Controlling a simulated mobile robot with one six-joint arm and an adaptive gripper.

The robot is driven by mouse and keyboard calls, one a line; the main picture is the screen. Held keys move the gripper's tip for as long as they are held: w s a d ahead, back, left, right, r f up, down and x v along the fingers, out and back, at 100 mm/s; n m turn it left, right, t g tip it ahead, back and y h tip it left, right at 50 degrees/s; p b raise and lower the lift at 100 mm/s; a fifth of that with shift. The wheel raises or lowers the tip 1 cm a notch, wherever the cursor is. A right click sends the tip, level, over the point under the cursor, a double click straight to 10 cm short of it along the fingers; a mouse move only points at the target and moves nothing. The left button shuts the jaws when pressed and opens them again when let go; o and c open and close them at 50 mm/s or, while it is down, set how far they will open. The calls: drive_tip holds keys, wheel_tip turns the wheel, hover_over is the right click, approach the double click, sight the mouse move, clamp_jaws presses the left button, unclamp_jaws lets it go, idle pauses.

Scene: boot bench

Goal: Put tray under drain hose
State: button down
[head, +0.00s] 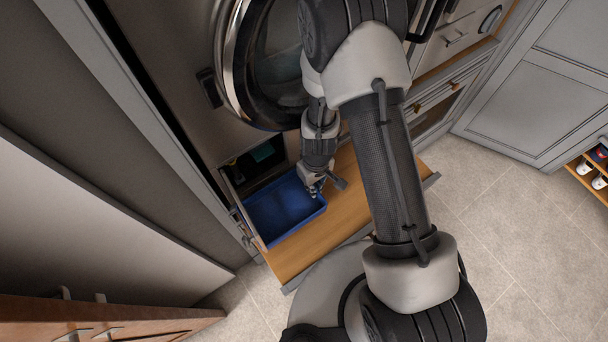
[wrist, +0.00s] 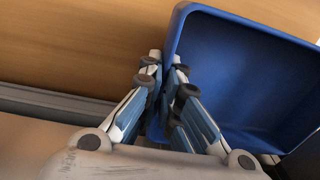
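The tray (head: 268,203) is a blue, open rectangular box on a wooden pull-out board below the washing machine, and it looks empty. It fills the right of the wrist view (wrist: 245,65). My gripper (head: 314,191) is at the tray's right side in the head view. In the wrist view its fingers (wrist: 166,75) are on both sides of the tray's wall, one inside and one outside, and look closed on it. I cannot make out a drain hose; a dark opening (head: 240,172) with a teal thing inside shows behind the tray.
The wooden board (head: 300,250) has bare room in front of and to the right of the tray. The washing machine's round door (head: 262,65) is above. A brown wooden piece (head: 80,320) stands at lower left. Tiled floor (head: 510,220) is clear at right.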

drive_tip(key=shift+s+f+b, duration=0.1)
drive_tip(key=shift+f+b, duration=1.6)
drive_tip(key=shift+f, duration=0.1)
drive_tip(key=shift+r, duration=0.1)
drive_tip(key=c, duration=2.3)
unclamp_jaws()
drive_tip(key=shift+f, duration=0.2)
drive_tip(key=o, duration=0.5)
drive_tip(key=shift+r, duration=0.1)
drive_tip(key=shift+r, duration=0.1)
wheel_tip(320, 180, up, 12)
drive_tip(key=p, duration=0.5)
drive_tip(key=shift+d, duration=0.1)
